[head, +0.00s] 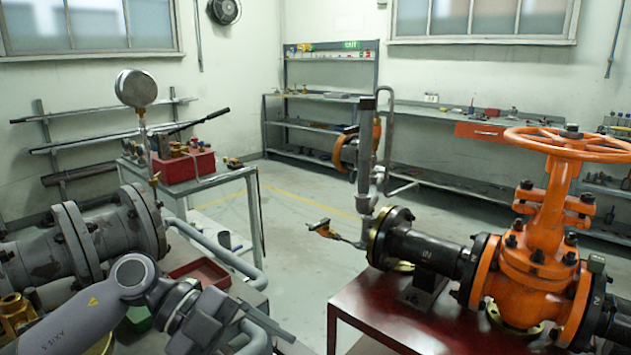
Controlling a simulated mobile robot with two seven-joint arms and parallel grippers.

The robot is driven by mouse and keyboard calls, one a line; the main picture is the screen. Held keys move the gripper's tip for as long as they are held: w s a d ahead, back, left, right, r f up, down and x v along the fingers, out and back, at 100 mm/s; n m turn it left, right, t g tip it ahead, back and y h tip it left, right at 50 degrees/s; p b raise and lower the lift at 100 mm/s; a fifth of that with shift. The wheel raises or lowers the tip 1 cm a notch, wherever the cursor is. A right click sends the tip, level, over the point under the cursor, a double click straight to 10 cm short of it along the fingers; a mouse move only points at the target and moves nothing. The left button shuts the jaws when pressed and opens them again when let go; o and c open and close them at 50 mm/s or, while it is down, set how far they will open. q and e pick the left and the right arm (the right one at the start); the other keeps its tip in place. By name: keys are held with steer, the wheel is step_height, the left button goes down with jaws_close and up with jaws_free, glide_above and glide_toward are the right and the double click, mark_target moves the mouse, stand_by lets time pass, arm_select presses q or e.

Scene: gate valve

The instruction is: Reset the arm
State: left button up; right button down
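My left arm comes in from the lower left in the head view. Its gripper (262,326) is low in the picture, beside the grey pipework and to the left of the red table. The gripper points right, and I cannot make out the gap between its fingers. No held object shows. My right gripper is not in view. The orange gate valve (535,250) with its orange handwheel (570,144) stands at the right, well apart from my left gripper.
A dark red table (365,310) carries the valve's pipe. A red toolbox (185,166) sits on a bench behind. The floor (300,210) in the middle is clear.

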arm_select(q)
steer(key=s+d+r+n+t+h+p, duration=0.1)
steer(key=d+r+n+t+h, duration=0.15)
steer(key=d+h, duration=0.35)
steer(key=w+a+f+n+t+y+p, duration=0.1)
steer(key=a+f+n+t+y+p, duration=0.1)
steer(key=a+f+n+t+y, duration=0.55)
steer(key=w+a+f+n+t+y+p, duration=0.15)
steer(key=a+n+t, duration=0.25)
steer(key=n+t, duration=0.75)
steer(key=s+a+f+n+g+y, duration=0.2)
steer(key=s+a+f+g+y, duration=0.1)
steer(key=s+f, duration=0.4)
steer(key=s+a+f+n+g+y+p, duration=0.1)
steer(key=s+a+f+n+g+y, duration=0.2)
steer(key=s+f, duration=0.4)
step_height(320, 180, down, 3)
steer(key=shift+a+r+g+y, duration=0.1)
steer(key=shift+a+g+y, duration=0.3)
steer(key=shift+a+g, duration=0.45)
steer(key=shift+d, duration=0.15)
steer(key=c, duration=0.7)
steer(key=shift+s, duration=0.2)
